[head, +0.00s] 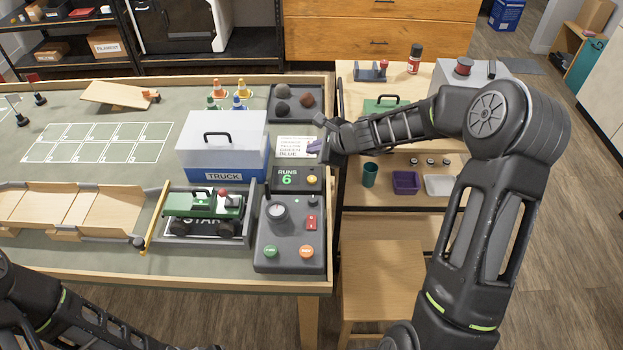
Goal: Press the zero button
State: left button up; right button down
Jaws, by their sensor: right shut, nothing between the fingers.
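A dark counter box (284,180) with a green display reading "RUNS 6" stands near the right edge of the table. A small round yellow button (312,179) is on its right part; any label on it is too small to read. My right gripper (314,148) is shut and empty. In the picture it is just above the yellow button, over the right side of a white printed card (290,147). I cannot tell its height above the table. My left arm shows at the bottom left, but its gripper is out of view.
A lidded TRUCK box (222,145) and a tray of rocks (297,112) are nearby.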

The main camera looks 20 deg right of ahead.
jog(key=b, duration=0.7)
send_over(314, 181)
notch_tip(314, 181, down, 7)
jog(key=shift+f, duration=0.2)
jog(key=shift+f+b, duration=0.35)
jog(key=shift+f, duration=0.25)
jog(key=shift+f, duration=0.1)
dwell(0.9)
jog(key=shift+f+b, duration=0.3)
jog(key=shift+b, duration=0.2)
jog(key=shift+f+b, duration=0.4)
jog(key=shift+b, duration=0.05)
dwell(0.5)
jog(key=shift+r, duration=0.1)
jog(key=shift+r+p, duration=0.75)
jog(key=shift+r, duration=0.1)
